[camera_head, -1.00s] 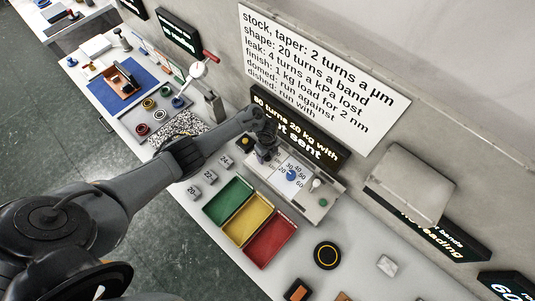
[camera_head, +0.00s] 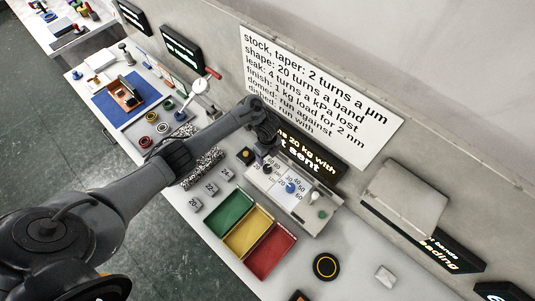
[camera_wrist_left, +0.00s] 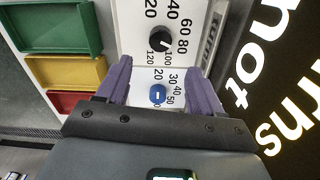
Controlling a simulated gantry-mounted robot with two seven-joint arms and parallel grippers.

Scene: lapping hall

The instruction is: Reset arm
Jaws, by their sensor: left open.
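My left gripper (camera_head: 262,150) hangs at the back of the bench, over the left end of a white dial panel (camera_head: 270,193). In the left wrist view its two purple fingers (camera_wrist_left: 160,72) are spread apart with nothing between them. Beyond and between them in that view are the panel's black knob (camera_wrist_left: 160,39) and blue knob (camera_wrist_left: 158,93), with printed number scales. Whether the fingers touch the panel cannot be told. My right gripper does not show in either view.
Green (camera_head: 229,211), yellow (camera_head: 247,231) and red (camera_head: 270,250) trays lie in front of the panel. Small numbered blocks (camera_head: 211,188) stand left of them. A black sign (camera_head: 312,160) stands behind the gripper.

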